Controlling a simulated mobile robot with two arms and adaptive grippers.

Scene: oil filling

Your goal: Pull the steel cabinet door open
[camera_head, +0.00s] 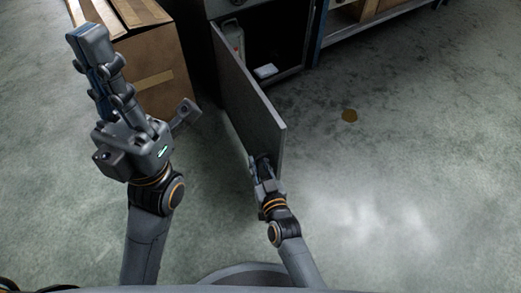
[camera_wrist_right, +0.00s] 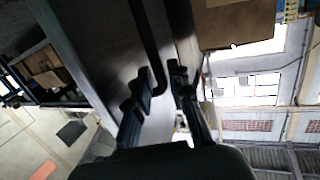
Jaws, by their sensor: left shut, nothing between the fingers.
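The grey steel cabinet door (camera_head: 245,100) stands swung open, extending from the dark cabinet (camera_head: 272,45) at the top toward me. My right gripper (camera_head: 262,162) is at the door's near end, low on it. In the right wrist view, its fingers (camera_wrist_right: 165,85) are apart, with the steel door panel (camera_wrist_right: 108,45) behind them. A dark bar-like handle (camera_wrist_right: 150,40) runs down the panel to the fingertips; I cannot tell whether they touch it. My left gripper (camera_head: 88,40) is shut and empty, raised at the left, away from the door.
A cardboard box (camera_head: 160,60) stands left of the cabinet, behind my left gripper. A white object (camera_head: 265,71) and a light container (camera_head: 231,36) are inside the cabinet. A blue-framed shelf (camera_head: 365,25) is at the top right.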

